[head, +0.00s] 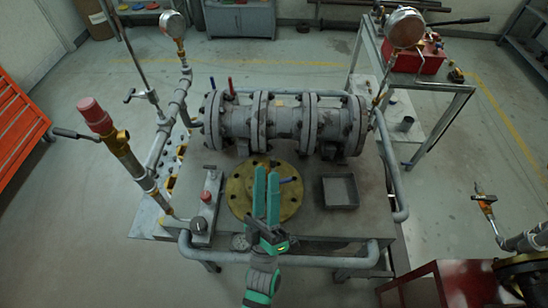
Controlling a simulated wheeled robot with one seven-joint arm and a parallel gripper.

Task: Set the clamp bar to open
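My gripper (267,170) reaches in from the bottom of the head view with its two teal fingers side by side. A narrow gap shows between them, and I see nothing held. The fingers hang over a round brass bolted flange (238,192) and hide part of its middle. A small blue lever (288,180) shows just right of the fingertips. I cannot tell for certain which part is the clamp bar. A small bar-shaped handle (209,169) tops the grey block with a red knob, left of the flange.
A large grey flanged pipe body (283,122) lies across the bench behind the flange. A dark square tray (340,191) sits at right. Gauges and upright pipes stand at left. A grey rail (285,260) runs along the bench's front.

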